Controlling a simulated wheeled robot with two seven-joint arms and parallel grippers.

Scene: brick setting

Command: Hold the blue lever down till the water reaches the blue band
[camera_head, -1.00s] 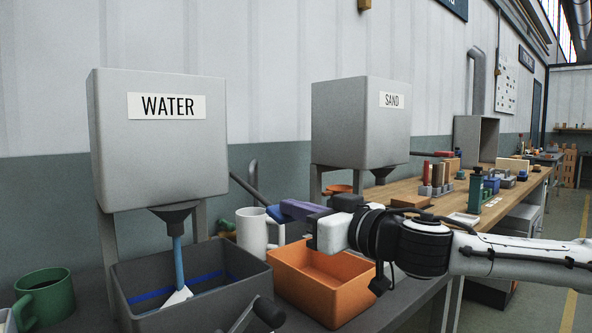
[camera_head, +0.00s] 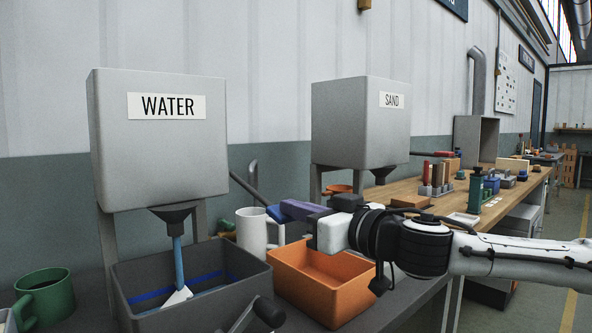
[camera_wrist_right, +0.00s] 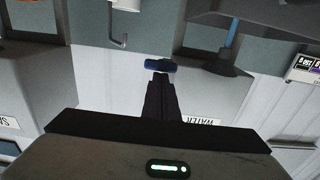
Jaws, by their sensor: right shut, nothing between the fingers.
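The grey water tank (camera_head: 160,160) stands on the left. A blue stream of water (camera_head: 179,262) runs from its spout into the dark grey bin (camera_head: 240,292). The bin has a blue band (camera_head: 150,296) on its inner wall; the water level is hard to make out. The lever's dark rod (camera_head: 247,188) comes from the tank and ends in a blue tip (camera_head: 276,214). My right gripper (camera_head: 290,208) is shut and empty, its fingertips at the blue tip. The right wrist view shows the fingers (camera_wrist_right: 160,80) against the blue tip (camera_wrist_right: 161,66). My left gripper is not in view.
A white mug (camera_head: 251,232) stands behind the bins, and an orange bin (camera_head: 325,290) lies below my right gripper. A green mug (camera_head: 46,298) is at the far left. The sand tank (camera_head: 360,120) stands behind my right arm.

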